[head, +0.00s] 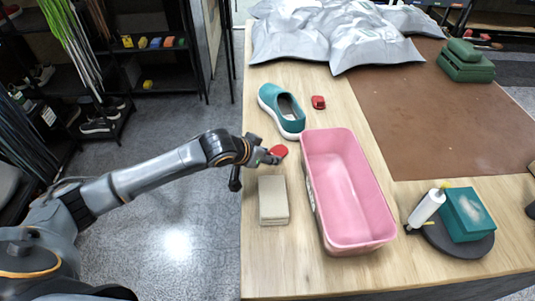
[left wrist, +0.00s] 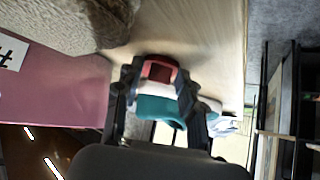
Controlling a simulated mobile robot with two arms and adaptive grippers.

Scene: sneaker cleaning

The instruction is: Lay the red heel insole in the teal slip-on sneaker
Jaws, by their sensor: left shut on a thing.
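The teal slip-on sneaker (head: 268,97) with a white sole lies on the wooden table, its dark opening facing up. My left gripper (head: 272,157) is shut on the red heel insole (head: 280,151), just in front of the sneaker and apart from it in the head view. In the left wrist view, the red insole (left wrist: 159,69) is between the fingers of my left gripper (left wrist: 163,82). The teal and white of the sneaker (left wrist: 158,109) show behind them. The fingers hide part of the insole. My right gripper is not in view.
A pink tub (head: 345,190) stands right of my left gripper, and a beige block (head: 273,200) lies in front of it. A small red object (head: 318,102) sits right of the sneaker. A bottle (head: 427,207) and a teal box (head: 467,214) are at the front right.

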